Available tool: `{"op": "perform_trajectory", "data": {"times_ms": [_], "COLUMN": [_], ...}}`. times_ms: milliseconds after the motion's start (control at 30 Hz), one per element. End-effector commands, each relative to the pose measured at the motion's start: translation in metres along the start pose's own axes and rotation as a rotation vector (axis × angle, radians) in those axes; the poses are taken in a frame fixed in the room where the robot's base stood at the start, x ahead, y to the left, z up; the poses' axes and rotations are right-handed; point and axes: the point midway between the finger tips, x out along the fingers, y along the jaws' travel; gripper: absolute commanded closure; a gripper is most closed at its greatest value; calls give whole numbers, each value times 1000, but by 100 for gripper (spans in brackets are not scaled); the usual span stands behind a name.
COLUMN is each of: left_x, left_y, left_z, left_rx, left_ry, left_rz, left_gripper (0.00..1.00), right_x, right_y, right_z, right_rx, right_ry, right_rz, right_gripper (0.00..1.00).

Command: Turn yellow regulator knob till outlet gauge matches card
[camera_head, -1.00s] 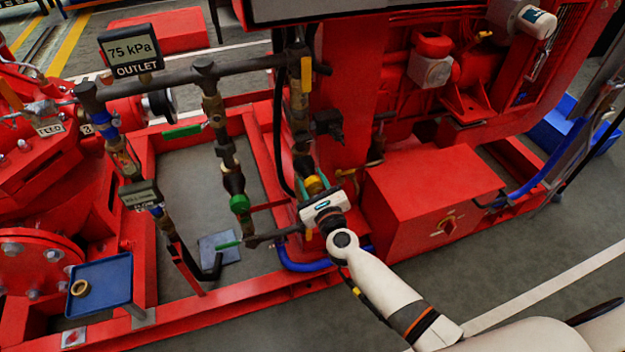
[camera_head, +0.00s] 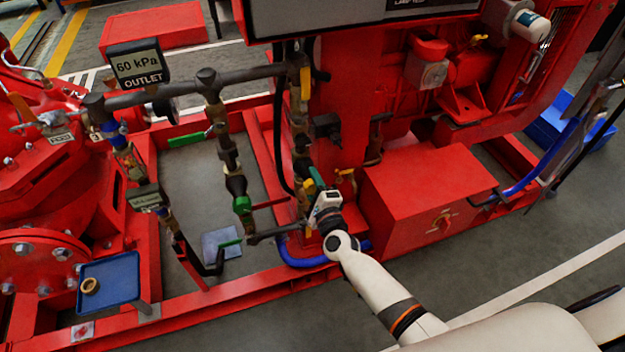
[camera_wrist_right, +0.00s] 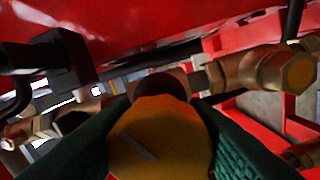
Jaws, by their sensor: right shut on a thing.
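The yellow regulator knob (camera_wrist_right: 160,135) fills the lower middle of the right wrist view, with a dark slot mark lying slanted on its face. The green finger pads of my right gripper (camera_head: 318,182) press on it from both sides. In the head view the gripper mostly hides the knob. The outlet gauge (camera_head: 137,65) is a display at the upper left, reading 60 kPa above the word OUTLET. I cannot pick out the card with certainty. My left gripper is not in view.
Pipes and valves with yellow handles (camera_head: 305,83) stand close around the gripper. A red box (camera_head: 425,190) is just to its right. A smaller display (camera_head: 146,198) is too small to read. A blue tray (camera_head: 110,278) holds a brass ring (camera_head: 90,286).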

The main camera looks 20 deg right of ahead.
Motion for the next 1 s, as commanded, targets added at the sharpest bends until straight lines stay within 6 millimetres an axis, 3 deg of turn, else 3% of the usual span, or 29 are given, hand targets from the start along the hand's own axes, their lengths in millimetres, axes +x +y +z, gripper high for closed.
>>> {"op": "perform_trajectory", "data": {"times_ms": [400, 1000], "left_x": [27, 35], "left_y": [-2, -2], "left_z": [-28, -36], "left_rx": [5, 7], "left_ry": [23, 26], "left_rz": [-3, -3], "left_gripper": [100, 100], "right_x": [0, -1], "right_y": [0, -1], "right_z": [-1, -1], "right_rx": [-272, -351], "right_ry": [1, 1], "right_rz": [-2, -2], "right_gripper": [81, 81]}}
